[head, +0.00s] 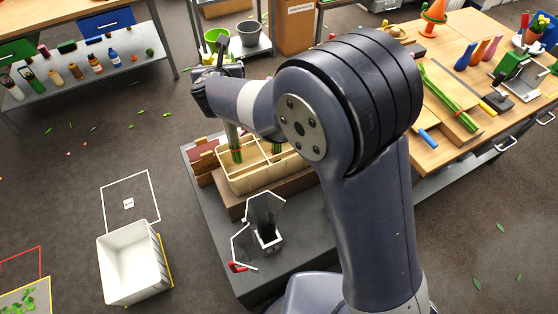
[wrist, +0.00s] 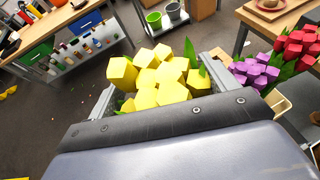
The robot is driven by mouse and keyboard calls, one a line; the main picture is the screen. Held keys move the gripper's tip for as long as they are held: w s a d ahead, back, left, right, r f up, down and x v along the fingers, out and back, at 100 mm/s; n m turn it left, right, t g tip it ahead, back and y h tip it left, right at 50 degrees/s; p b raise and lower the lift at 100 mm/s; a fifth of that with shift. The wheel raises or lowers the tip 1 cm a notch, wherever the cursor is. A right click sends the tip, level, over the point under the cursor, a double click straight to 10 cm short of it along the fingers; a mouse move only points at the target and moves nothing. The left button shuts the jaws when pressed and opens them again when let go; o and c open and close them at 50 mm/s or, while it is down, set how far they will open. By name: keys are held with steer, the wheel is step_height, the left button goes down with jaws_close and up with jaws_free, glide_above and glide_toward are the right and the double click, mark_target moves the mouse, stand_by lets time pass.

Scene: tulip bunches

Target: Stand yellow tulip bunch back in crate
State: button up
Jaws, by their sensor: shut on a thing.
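The yellow tulip bunch (wrist: 155,78) shows its yellow heads between the two fingers of my gripper (wrist: 160,82) in the wrist view. My gripper (head: 217,85) is shut on the bunch above the crate's left part in the head view. Green stems with a red band (head: 236,151) hang below it and appear to reach into the left part of the cream divided crate (head: 262,181). Whether they touch the crate's floor is hidden. The yellow heads are hidden in the head view by my arm.
Purple tulips (wrist: 254,75) and red tulips (wrist: 298,46) stand to the right in the wrist view. A dark square holder (head: 269,239) stands in front of the crate. A white bin (head: 130,262) is on the floor at left. A wooden workbench (head: 475,120) fills the right.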

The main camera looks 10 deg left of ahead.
steer(key=shift+w+f+b, duration=0.25)
steer(key=shift+f+b, duration=0.15)
steer(key=shift+f, duration=0.35)
steer(key=shift+w+f+b, duration=0.25)
steer(key=shift+f+b, duration=0.1)
steer(key=shift+f, duration=0.4)
step_height(320, 180, down, 10)
steer(key=shift+f+b, duration=0.1)
steer(key=shift+b, duration=0.4)
steer(key=o, duration=1.2)
steer(key=b+v, duration=0.2)
steer(key=v, duration=1)
